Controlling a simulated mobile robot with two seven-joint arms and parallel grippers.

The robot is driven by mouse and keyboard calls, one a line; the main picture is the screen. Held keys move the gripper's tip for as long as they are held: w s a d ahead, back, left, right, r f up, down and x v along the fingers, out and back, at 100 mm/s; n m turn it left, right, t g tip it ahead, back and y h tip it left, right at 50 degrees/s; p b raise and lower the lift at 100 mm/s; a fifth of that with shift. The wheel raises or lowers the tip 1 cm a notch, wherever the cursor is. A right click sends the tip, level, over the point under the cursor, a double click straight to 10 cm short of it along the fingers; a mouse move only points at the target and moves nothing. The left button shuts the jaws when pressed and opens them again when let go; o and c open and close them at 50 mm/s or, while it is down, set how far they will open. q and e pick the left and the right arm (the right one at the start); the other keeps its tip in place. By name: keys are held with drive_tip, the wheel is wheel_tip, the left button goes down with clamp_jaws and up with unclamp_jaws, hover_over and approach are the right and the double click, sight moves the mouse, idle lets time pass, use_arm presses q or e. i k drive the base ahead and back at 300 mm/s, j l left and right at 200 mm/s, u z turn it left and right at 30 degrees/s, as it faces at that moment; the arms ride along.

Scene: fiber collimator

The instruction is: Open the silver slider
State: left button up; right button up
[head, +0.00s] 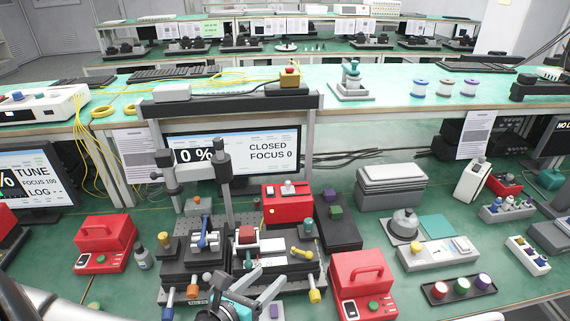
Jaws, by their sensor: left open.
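The fiber collimator bench (275,279) stands in the middle of the green table, a dark base with coloured knobs around it. A red box (288,208) at its back has a small silver piece on top (288,188); I cannot tell for sure whether this is the silver slider. The monitor (271,151) behind reads 0 %, CLOSED and FOCUS 0. My left gripper (258,281) is at the front of the bench, low in the view. Its pale fingers are spread and nothing shows between them. It is apart from the red box. My right gripper is not in view.
Red handled boxes stand left (104,243) and right (362,284) of the bench. A black tray (458,288) with coloured knobs lies at the right.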

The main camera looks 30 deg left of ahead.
sight(289, 188)
drive_tip(key=i+j, duration=0.7)
